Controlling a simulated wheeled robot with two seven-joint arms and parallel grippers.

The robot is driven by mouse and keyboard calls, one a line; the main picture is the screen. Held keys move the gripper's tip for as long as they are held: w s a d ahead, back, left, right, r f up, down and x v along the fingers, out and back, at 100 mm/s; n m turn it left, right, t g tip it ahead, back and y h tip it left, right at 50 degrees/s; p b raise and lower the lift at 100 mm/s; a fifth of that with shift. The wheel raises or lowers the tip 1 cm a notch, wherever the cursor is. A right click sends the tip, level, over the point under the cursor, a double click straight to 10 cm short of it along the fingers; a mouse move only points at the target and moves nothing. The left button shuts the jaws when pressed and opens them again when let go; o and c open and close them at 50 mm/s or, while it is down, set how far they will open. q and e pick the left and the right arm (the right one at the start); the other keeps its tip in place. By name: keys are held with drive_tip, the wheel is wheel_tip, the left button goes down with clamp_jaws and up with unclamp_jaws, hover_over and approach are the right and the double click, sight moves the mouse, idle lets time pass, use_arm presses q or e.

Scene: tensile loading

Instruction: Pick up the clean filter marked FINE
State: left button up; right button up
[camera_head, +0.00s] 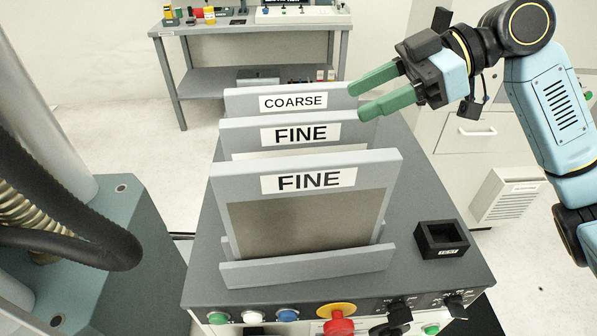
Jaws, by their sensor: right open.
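Three grey-framed filters stand upright one behind another on the grey machine top. The front filter (306,225) is marked FINE and has a dark grey-brown panel. The middle filter (235,137) is also marked FINE; the strip of its panel that shows is pale, and the rest is hidden behind the front one. The back filter (243,101) is marked COARSE and its panel is hidden. My right gripper (359,101) is open and empty, with green fingers pointing left near the right ends of the back and middle filters. I cannot tell if it touches them. My left gripper is out of view.
A small black open box (441,240) sits on the machine top, right of the front filter. A red knob (338,324) and buttons line the front panel. A black hose (85,225) is at left. A workbench (260,28) stands behind.

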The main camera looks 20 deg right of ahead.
sight(312, 116)
drive_tip(key=x, duration=0.2)
drive_tip(key=shift+a, duration=0.3)
drive_tip(key=shift+w+a+f, duration=0.2)
drive_tip(key=shift+f, duration=0.05)
drive_tip(key=shift+w+a+f+p, duration=0.15)
drive_tip(key=shift+w+a+p, duration=0.15)
drive_tip(key=shift+a+p, duration=0.3)
drive_tip(key=x, duration=0.3)
drive_tip(key=shift+w+a+p, duration=0.3)
drive_tip(key=shift+a+f, duration=0.15)
drive_tip(key=shift+a, duration=0.05)
drive_tip(key=shift+d, duration=0.1)
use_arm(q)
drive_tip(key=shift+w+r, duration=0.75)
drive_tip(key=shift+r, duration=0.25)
use_arm(e)
clamp_jaws()
